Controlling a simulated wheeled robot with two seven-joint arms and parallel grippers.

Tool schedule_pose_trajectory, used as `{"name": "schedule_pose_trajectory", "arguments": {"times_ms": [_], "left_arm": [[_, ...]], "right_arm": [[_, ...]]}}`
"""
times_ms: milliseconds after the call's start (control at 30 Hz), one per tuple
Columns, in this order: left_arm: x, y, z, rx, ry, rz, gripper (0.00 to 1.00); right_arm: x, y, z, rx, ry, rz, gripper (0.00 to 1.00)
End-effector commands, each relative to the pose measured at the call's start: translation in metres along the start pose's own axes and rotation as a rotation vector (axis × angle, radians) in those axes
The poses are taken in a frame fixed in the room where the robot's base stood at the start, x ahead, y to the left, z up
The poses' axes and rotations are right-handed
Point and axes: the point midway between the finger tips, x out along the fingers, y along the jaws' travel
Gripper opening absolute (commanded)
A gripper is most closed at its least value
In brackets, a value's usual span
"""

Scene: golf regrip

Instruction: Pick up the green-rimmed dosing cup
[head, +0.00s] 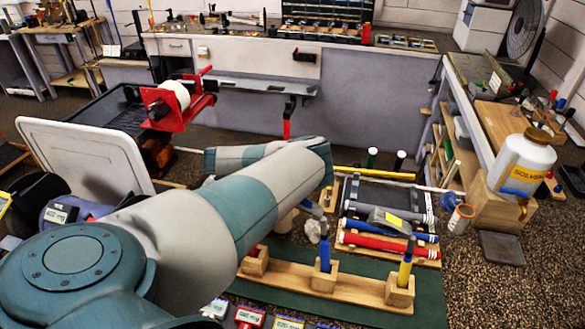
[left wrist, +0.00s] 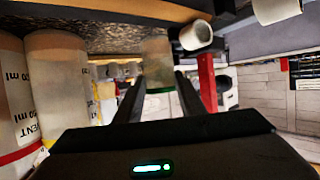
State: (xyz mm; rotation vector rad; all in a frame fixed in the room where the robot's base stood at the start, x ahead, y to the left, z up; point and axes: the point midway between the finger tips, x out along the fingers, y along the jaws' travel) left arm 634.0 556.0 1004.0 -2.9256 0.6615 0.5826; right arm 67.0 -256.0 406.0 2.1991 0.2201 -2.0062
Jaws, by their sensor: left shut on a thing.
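The green-rimmed dosing cup (left wrist: 157,66) is a translucent cup seen in the left wrist view, which looks upside down. Its green rim shows low in that picture. My left gripper (left wrist: 158,88) has its two dark fingers on either side of this cup and is shut on it. In the head view my large left arm crosses the front left, and its gripper and the cup are hidden behind it. My right gripper is in neither view.
Translucent cups with printed marks, one with a red rim (left wrist: 18,100), stand close to my left gripper. A red tape dispenser (head: 178,105) sits behind my arm. An orange-rimmed cup (head: 460,218), a solvent jug (head: 522,165) and a tray of grips (head: 385,208) are at the right.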

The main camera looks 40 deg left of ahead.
Motion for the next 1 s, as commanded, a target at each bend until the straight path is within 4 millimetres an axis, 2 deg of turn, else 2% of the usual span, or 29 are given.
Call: {"name": "schedule_pose_trajectory", "arguments": {"times_ms": [267, 700, 1000], "left_arm": [[-0.006, -0.001, -0.017, 0.002, 0.002, -0.001, 0.14], [-0.029, -0.001, -0.072, 0.002, 0.004, -0.002, 0.14], [-0.037, 0.0, -0.09, 0.0, 0.001, 0.0, 0.14]], "right_arm": [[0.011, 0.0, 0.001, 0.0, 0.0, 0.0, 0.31], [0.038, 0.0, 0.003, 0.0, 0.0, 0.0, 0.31], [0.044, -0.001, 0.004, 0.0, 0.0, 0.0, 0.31]]}}
